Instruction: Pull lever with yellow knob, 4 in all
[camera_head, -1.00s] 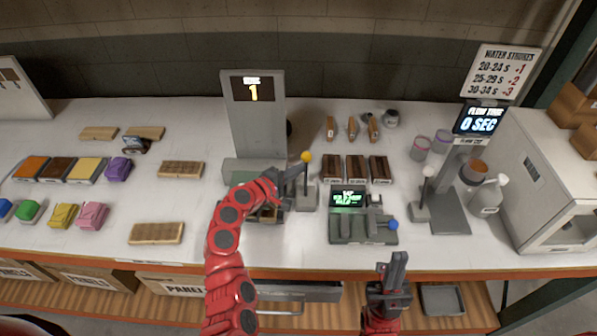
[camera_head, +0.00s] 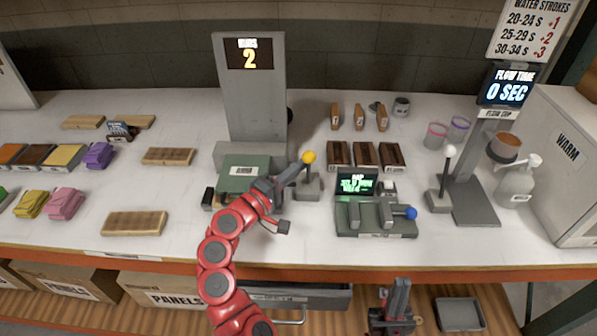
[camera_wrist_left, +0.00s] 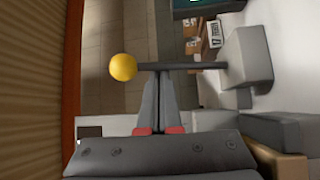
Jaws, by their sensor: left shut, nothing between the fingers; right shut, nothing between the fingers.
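The lever with the yellow knob (camera_head: 309,157) stands upright on a grey base (camera_head: 307,188) at the right of the grey machine (camera_head: 251,100). The machine's screen (camera_head: 249,53) reads 2. My left gripper (camera_head: 290,178) is shut and empty, its tips at the lever's shaft just below the knob. In the left wrist view the shut fingers (camera_wrist_left: 160,100) point at the shaft (camera_wrist_left: 180,66), close to the yellow knob (camera_wrist_left: 123,67); I cannot tell whether they touch it. My right gripper (camera_head: 399,295) is shut and empty, below the table's front edge.
A small device (camera_head: 375,218) with a blue knob stands right of the lever. A white-knobbed lever (camera_head: 445,180) and the flow cup stand (camera_head: 475,200) are further right. Wooden blocks (camera_head: 136,222) and coloured packs lie left. Dark wooden pieces (camera_head: 365,155) lie behind the device.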

